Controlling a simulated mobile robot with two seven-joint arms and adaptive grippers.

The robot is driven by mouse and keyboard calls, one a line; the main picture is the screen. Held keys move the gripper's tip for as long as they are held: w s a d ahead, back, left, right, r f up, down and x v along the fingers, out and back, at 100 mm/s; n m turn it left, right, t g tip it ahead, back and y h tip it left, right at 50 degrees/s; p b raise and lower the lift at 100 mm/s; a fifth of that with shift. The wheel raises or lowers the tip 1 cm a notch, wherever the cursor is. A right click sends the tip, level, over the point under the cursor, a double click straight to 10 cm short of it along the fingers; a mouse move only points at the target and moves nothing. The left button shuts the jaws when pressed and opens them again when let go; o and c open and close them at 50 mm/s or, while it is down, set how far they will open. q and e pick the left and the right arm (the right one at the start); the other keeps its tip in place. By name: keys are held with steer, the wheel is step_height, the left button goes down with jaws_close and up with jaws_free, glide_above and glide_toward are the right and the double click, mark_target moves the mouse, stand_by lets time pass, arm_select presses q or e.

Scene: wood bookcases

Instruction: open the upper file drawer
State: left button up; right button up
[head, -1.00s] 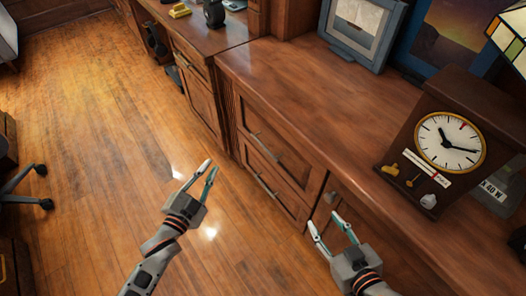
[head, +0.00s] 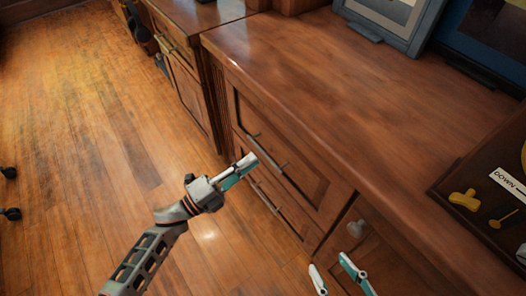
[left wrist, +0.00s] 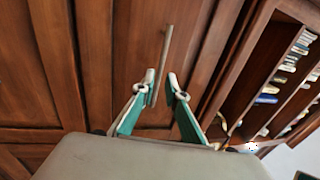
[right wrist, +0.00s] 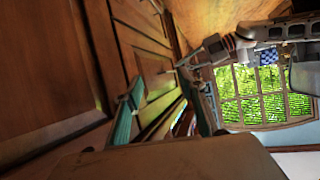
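The upper file drawer (head: 300,165) is a wood panel front under the countertop, apparently flush with the cabinet. Its slim metal bar handle (head: 268,149) runs along the front. My left gripper (head: 249,163) is beside the upper handle in the head view. In the left wrist view its fingers (left wrist: 162,85) are apart, with the end of a bar handle (left wrist: 166,50) between or just beyond the tips; contact is unclear.
A lower drawer with its own bar handle (head: 265,196) lies beneath. The wood floor (head: 80,130) to the left is clear apart from chair casters (head: 10,213).

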mark_target(263, 152)
arm_select(q)
steer(key=shift+x, duration=2.75)
arm_select(e)
steer(key=shift+w+a+r, duration=0.1)
steer(key=shift+a+r, duration=0.05)
arm_select(q)
steer(key=shift+a, duration=0.1)
jaws_close()
steer(key=shift+s, duration=0.1)
